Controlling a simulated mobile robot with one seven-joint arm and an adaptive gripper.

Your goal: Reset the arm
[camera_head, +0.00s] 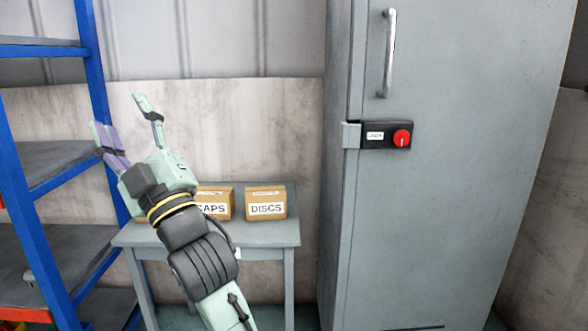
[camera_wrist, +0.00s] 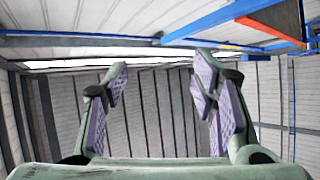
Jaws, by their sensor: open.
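My gripper (camera_head: 128,120) is raised in front of the wall at the left of the head view, with its fingers pointing up. Its fingers are spread wide apart with nothing between them. In the wrist view my gripper (camera_wrist: 163,90) also shows open and empty, with purple pads on the finger insides. My arm runs up from the bottom of the head view and passes in front of a small grey table (camera_head: 270,236).
A blue-framed shelf (camera_head: 25,210) stands close left. A tall grey cabinet (camera_head: 450,220) with a red knob (camera_head: 402,138) stands right.

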